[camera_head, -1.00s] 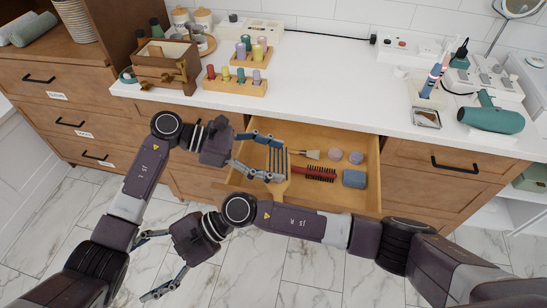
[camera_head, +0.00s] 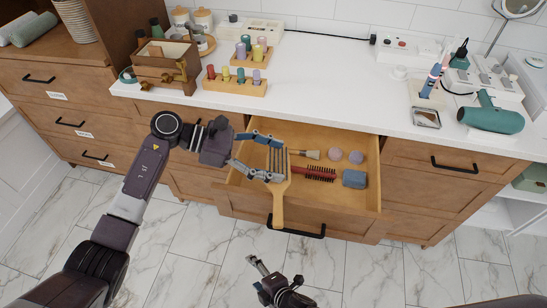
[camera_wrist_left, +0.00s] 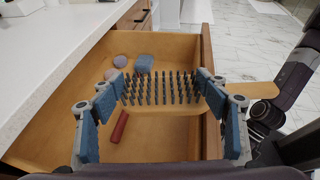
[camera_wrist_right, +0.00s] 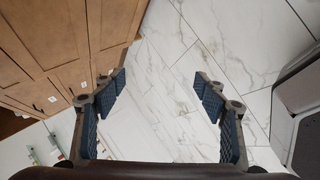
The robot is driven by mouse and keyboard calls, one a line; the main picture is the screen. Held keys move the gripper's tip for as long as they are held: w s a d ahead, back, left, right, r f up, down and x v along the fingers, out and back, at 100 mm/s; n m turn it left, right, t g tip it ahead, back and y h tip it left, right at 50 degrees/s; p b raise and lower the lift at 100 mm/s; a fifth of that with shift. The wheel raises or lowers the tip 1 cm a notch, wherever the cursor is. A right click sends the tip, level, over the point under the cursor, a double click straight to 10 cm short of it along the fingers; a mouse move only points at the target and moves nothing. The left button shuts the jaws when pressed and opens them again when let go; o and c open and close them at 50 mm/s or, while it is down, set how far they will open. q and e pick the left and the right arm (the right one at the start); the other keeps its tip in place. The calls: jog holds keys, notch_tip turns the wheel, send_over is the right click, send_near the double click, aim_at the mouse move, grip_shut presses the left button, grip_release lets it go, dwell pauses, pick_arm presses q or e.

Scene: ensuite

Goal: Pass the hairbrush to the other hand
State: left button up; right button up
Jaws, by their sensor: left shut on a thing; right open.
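The hairbrush (camera_head: 278,206), a wooden paddle brush with dark bristles, is in my left gripper (camera_head: 270,157) above the open drawer. The left fingers are shut on its head, and its handle points toward the front of the drawer. In the left wrist view the bristles of the hairbrush (camera_wrist_left: 160,90) show between the finger pads, with the handle out to the right. My right gripper (camera_head: 276,277) is low over the floor, in front of the drawer and apart from the hairbrush. In the right wrist view the right gripper (camera_wrist_right: 160,84) is open and empty.
The counter (camera_head: 330,90) above carries bottle racks and a hairdryer (camera_head: 490,116). The marble floor in front is clear.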

jog(key=s+d+f+m+g+h, duration=0.2)
jog(key=s+d+f+m+h, duration=0.1)
jog(key=s+d+f+m, duration=0.65)
jog(key=s+d+f+m+g+h, duration=0.1)
jog(key=s+d+f+m+g, duration=0.1)
jog(key=s+d+m, duration=0.3)
jog(key=s+d+f+m+g+h, duration=0.2)
jog(key=s+d+f+m, duration=0.3)
jog(key=s+d, duration=0.8)
jog(key=shift+s+g, duration=0.3)
jog(key=shift+s, duration=0.6)
